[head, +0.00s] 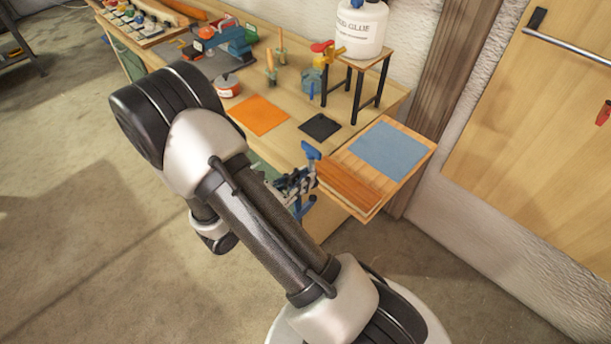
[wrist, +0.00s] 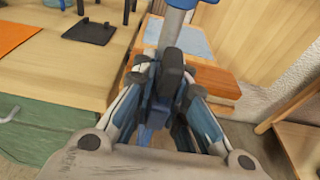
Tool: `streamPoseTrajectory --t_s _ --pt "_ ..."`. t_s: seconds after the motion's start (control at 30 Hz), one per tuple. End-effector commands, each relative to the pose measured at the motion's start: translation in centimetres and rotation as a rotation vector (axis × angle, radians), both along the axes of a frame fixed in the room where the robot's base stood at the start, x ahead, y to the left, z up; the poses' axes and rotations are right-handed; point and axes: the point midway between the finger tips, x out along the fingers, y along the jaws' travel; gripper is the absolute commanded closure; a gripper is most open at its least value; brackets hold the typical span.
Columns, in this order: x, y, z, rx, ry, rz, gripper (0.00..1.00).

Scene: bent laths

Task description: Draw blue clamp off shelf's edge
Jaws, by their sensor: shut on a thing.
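The blue clamp (head: 311,151) stands at the left edge of the wooden shelf (head: 418,168). Its blue upper end shows above my gripper (head: 292,182) and more blue shows below it. In the wrist view its grey bar (wrist: 174,28) rises just beyond my gripper (wrist: 168,78), whose fingers are closed together on the clamp. Reddish-brown laths (head: 347,183) lie stacked on the shelf's near left part, right beside the clamp. My gripper hides the clamp's middle, so I cannot tell whether its jaws touch the shelf or laths.
A blue mat (head: 386,149) lies on the shelf. The workbench (head: 290,140) behind holds an orange mat (head: 259,115), a black mat (head: 320,127) and a small stand (head: 359,62) bearing a white glue jug (head: 361,28).

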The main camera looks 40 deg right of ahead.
Motion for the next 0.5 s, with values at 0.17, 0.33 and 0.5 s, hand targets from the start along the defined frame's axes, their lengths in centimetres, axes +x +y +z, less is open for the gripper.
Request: streamPoseTrajectory --t_s 0.17,0.33,0.5 --pt "0.0 0.9 0.1 -0.002 0.000 0.001 1.00" --pt "-0.1 1.7 0.1 -0.002 0.000 0.001 1.00" --pt "-0.2 2.2 0.1 -0.002 0.000 0.001 1.00"
